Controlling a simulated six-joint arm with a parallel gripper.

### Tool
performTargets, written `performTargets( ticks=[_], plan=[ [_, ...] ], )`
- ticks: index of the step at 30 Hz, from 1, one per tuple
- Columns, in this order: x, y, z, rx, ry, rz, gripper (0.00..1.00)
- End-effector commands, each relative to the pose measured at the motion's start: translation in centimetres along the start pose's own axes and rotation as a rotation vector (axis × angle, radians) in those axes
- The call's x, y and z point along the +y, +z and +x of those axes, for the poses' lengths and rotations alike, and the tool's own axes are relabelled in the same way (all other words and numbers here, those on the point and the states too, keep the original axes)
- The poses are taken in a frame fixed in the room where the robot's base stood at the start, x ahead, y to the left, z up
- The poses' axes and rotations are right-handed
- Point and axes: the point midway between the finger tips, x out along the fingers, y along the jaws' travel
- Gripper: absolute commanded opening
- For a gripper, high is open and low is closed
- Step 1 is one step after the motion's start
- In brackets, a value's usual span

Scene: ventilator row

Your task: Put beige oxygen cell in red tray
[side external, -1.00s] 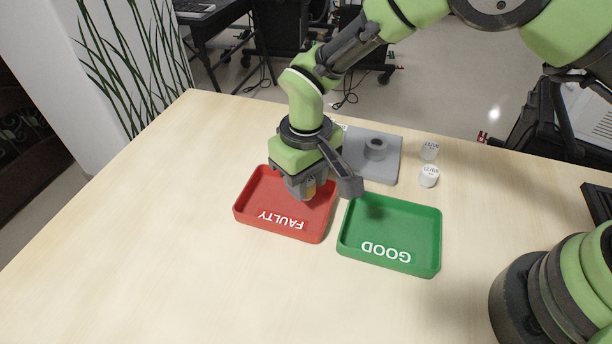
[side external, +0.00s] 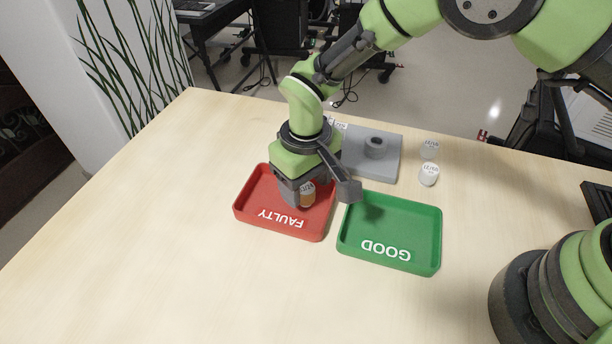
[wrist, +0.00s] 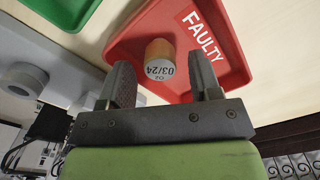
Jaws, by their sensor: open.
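The beige oxygen cell (side external: 307,195), with a white label end, is in the red tray marked FAULTY (side external: 250,210). In the wrist view the cell (wrist: 160,56) shows its end printed "O2 03/24", and the red tray (wrist: 130,42) lies around it. My gripper (side external: 298,192) is over the red tray. In the wrist view my gripper (wrist: 165,85) is open, its fingers apart on either side of the cell. Whether the cell touches a finger or rests flat on the tray floor I cannot tell.
A green tray marked GOOD (side external: 365,245) stands right of the red one. The table's left and front are clear.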

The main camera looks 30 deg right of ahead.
Motion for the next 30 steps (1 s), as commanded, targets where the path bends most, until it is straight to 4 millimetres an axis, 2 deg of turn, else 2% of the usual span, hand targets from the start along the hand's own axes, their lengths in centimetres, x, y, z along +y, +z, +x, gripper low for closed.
performTargets(
  ticks=[5, 15, 21, 25, 30],
  plan=[
    [0.0, -0.1, -1.4, 0.003, -0.001, 0.001, 0.58],
    [0.0, -0.1, -8.9, 0.007, -0.002, 0.000, 0.58],
    [0.0, -0.1, -12.1, 0.003, -0.001, 0.000, 0.58],
    [0.0, 0.0, -13.0, 0.002, 0.000, 0.000, 0.58],
    [0.0, 0.0, -13.3, 0.000, 0.000, 0.000, 0.58]
  ],
)
